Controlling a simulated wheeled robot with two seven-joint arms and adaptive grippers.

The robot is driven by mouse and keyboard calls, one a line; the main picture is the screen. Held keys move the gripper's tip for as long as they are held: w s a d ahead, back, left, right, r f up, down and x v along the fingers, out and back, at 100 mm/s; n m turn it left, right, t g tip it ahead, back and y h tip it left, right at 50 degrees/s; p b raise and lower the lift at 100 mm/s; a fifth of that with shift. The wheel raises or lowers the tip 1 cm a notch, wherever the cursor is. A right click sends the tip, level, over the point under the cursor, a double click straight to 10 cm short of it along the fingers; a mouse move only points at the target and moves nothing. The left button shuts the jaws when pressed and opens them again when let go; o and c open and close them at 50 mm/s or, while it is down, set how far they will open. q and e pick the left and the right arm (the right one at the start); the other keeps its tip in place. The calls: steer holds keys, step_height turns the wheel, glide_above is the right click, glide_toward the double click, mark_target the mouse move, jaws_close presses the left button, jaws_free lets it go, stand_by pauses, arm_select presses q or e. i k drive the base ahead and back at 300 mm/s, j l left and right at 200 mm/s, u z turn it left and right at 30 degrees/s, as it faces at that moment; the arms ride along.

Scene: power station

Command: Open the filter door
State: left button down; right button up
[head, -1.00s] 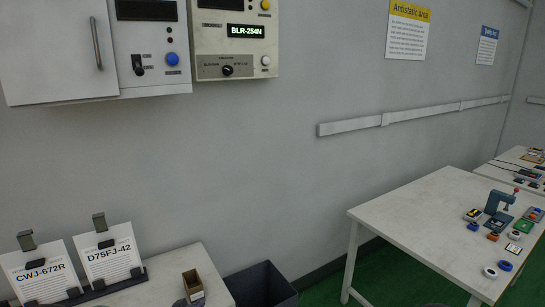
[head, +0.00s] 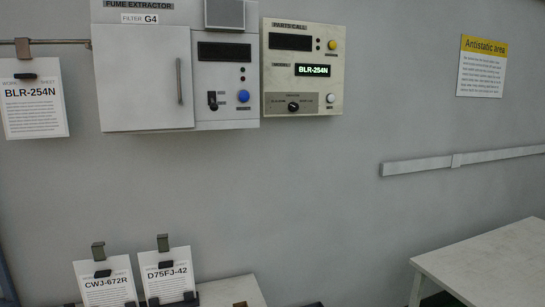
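The filter door (head: 143,80) is a flat white panel on the left side of the fume extractor, under a label reading "FILTER G4". It looks shut, flush with the box. Its upright grey bar handle (head: 179,81) is near the door's right edge. To the right of the door is the extractor's control panel (head: 226,84), with a dark display, a black switch and a blue button. Neither of my grippers shows in the head view.
A cream parts call panel (head: 302,70) showing "BLR-254N" hangs right of the extractor. A work sheet (head: 34,105) hangs from a rail at left. Clipped sheets (head: 166,274) stand on a bench (head: 231,291) below. A white table (head: 490,262) is at lower right.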

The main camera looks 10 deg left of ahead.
mark_target(144, 74)
steer(key=u, duration=1.25)
